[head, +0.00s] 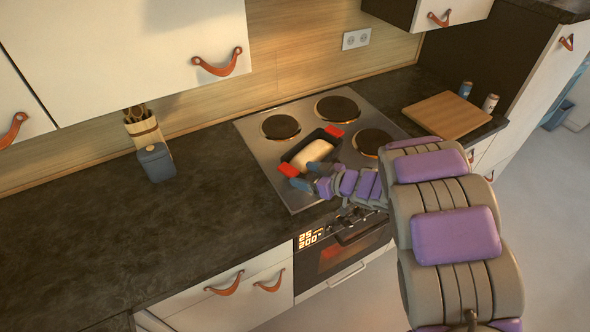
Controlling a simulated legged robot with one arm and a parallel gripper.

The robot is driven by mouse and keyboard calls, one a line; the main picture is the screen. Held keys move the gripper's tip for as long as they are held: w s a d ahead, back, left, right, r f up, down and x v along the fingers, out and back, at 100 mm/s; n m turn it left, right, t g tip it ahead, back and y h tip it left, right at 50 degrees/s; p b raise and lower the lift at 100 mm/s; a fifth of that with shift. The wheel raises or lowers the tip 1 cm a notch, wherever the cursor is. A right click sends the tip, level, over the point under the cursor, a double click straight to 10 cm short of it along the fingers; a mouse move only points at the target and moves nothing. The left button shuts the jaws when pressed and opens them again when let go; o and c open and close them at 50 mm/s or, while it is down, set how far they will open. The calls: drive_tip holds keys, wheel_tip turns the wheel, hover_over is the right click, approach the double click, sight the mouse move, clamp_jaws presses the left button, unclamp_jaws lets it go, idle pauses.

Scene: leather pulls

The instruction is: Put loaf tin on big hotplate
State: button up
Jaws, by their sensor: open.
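The dark loaf tin (290,158) with red end handles holds a pale loaf. In the head view it is over the front left of the steel hob (253,133), at a slant. It covers the front-left area, so any hotplate beneath is hidden. I cannot tell whether its base is flat on the surface. Three dark hotplates show: back left (281,127), back right (338,109) and front right (372,142). The back-right one looks big, but sizes are hard to compare. My gripper (309,176) is open at the tin's near side, its blue fingertips close to it; contact is unclear.
A blue-grey canister (156,162) and a utensil holder (143,128) stand left. The dark worktop (130,235) is clear at front left. The oven (340,255) is below the hob.

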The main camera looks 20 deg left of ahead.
drive_tip(key=p+v, duration=0.1)
drive_tip(key=v, duration=0.5)
drive_tip(key=shift+d, duration=0.2)
